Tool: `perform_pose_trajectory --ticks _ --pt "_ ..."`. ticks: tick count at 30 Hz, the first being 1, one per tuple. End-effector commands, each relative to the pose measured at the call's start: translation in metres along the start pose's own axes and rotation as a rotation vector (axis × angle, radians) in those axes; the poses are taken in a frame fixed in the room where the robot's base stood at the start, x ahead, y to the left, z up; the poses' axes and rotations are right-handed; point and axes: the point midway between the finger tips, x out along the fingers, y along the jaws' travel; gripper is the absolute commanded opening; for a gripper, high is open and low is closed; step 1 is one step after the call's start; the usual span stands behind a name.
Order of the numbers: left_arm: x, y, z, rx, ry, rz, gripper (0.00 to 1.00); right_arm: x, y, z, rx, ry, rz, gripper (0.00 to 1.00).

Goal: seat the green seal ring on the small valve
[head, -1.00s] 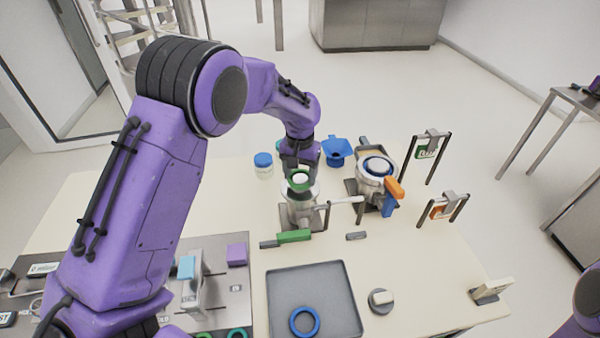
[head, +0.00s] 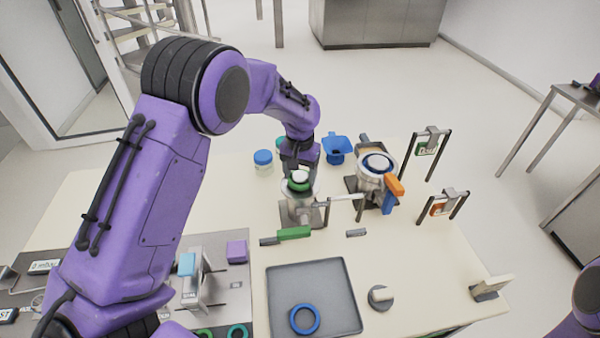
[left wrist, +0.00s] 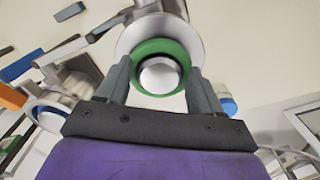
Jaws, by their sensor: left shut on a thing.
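The small valve (head: 303,210) is a silvery body with a pale round knob on top, standing at the middle of the table. The green seal ring (head: 298,186) is around the valve's top, just below the knob. My left gripper (head: 300,178) is shut on the ring from behind. In the left wrist view the ring (left wrist: 161,50) encircles the shiny knob, with the valve's round flange (left wrist: 128,38) beyond it. The fingers (left wrist: 160,82) press on both sides of the ring. Whether the ring touches the flange cannot be told. My right gripper is out of view.
A larger valve (head: 368,184) with a blue ring and an orange-and-blue handle stands to the right. A grey tray (head: 285,290) holding a blue ring (head: 304,319) lies in front. A blue-lidded jar (head: 263,162) and a blue funnel-like part (head: 337,148) stand behind.

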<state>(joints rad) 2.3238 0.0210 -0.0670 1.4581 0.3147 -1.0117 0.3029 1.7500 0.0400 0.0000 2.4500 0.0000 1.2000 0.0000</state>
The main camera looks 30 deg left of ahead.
Motion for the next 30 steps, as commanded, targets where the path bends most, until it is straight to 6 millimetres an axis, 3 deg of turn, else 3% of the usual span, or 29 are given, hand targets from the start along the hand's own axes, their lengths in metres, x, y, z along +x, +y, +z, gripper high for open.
perform_pose_trajectory --ticks 23,24,26,30 --pt "0.0082 0.0001 -0.0001 0.0 0.001 0.001 0.44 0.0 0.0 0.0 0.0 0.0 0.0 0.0" --pt "0.0082 0.0001 -0.0001 0.0 0.001 0.0 0.76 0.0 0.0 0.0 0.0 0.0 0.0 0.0" --pt "0.0082 0.0001 -0.0001 0.0 0.001 0.0 0.95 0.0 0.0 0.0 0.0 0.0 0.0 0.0" --pt "0.0082 0.0001 0.0 0.0 0.001 0.0 0.96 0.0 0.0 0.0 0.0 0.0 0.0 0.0"
